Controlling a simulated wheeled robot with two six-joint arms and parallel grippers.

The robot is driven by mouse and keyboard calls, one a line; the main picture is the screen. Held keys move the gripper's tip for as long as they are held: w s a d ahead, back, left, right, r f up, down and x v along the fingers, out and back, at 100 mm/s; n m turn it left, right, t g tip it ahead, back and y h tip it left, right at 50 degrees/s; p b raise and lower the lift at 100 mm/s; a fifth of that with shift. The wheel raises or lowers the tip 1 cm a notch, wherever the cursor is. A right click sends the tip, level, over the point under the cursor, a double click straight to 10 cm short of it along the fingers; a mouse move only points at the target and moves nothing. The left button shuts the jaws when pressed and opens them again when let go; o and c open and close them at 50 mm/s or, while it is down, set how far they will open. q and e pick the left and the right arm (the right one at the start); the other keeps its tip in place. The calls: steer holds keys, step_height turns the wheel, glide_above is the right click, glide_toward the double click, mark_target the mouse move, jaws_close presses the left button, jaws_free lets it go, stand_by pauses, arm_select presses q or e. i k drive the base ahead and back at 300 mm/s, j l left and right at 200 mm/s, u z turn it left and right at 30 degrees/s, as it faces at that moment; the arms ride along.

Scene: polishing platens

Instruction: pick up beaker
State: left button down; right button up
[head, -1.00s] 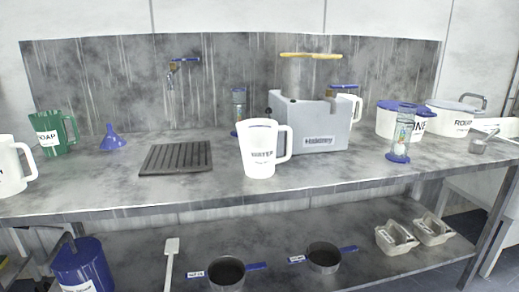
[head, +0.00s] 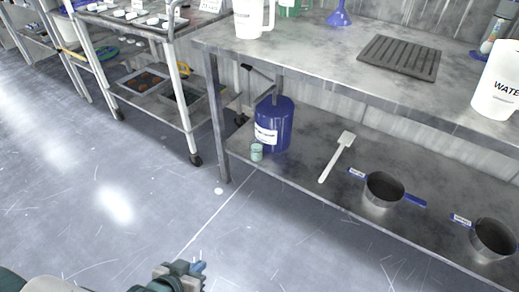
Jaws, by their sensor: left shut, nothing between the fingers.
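No thing in view is clearly labelled as a beaker. A white handled jug marked WATER (head: 499,88) stands on the bench at the right edge, partly cut off. Another white jug (head: 250,18) stands near the bench's left end, cut off by the top edge, with a green jug (head: 289,8) just behind it. A clear cylinder with a blue base (head: 494,38) shows partly at the upper right. My left gripper (head: 199,268) is at the bottom, over the floor, shut and empty, well away from these vessels. My right gripper is not in view.
The steel bench (head: 325,45) bears a dark ribbed mat (head: 400,58) and a blue funnel (head: 339,14). Its lower shelf holds a blue container (head: 273,125), a small jar (head: 257,152), a white paddle (head: 337,157) and two pans (head: 383,190). A wheeled cart (head: 187,110) stands left. Front floor is clear.

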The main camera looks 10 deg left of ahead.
mark_target(256, 145)
steer(key=i+j, duration=0.1)
steer(key=i, duration=0.35)
steer(key=i+j, duration=0.1)
steer(key=i, duration=0.4)
steer(key=j+u, duration=0.05)
